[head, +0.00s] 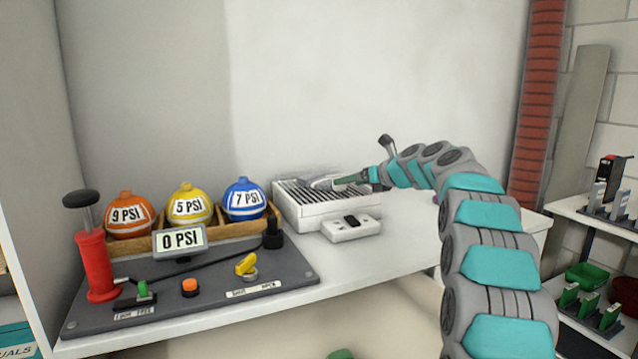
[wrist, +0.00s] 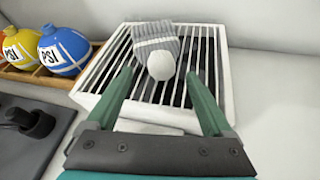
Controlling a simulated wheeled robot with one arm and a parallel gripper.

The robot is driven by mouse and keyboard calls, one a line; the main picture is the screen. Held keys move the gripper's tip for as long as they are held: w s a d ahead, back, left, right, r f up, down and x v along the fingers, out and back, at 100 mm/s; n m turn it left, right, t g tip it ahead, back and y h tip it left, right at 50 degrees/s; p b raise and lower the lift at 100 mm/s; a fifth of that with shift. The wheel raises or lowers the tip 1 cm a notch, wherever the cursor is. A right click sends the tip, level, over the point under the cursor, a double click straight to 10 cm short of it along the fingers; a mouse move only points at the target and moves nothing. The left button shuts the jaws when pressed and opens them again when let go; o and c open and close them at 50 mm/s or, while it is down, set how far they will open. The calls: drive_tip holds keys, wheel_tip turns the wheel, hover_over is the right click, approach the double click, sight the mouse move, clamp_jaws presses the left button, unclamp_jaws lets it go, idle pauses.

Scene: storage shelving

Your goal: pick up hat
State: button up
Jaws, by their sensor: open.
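A grey and white striped knit hat with a white pompom (wrist: 160,50) lies on the slatted top of a white box (wrist: 227,70) in the wrist view. The pompom points toward my gripper. My gripper (wrist: 165,80) is open, with its two green fingers on either side of the pompom end. I cannot tell whether the fingers touch the slats. In the head view, my gripper (head: 345,181) is over the white box (head: 325,217), and the hat shows only in part beside the fingers.
Orange, yellow and blue PSI balls (head: 186,205) sit in a wooden holder left of the box. A grey pump panel (head: 215,280) with a red pump (head: 96,265) is in front of them. A small white switch box (head: 350,229) stands before the slatted box.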

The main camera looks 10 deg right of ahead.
sight(343, 189)
drive_tip(key=x, duration=0.4)
drive_tip(key=shift+w, duration=0.15)
clamp_jaws()
idle(0.5)
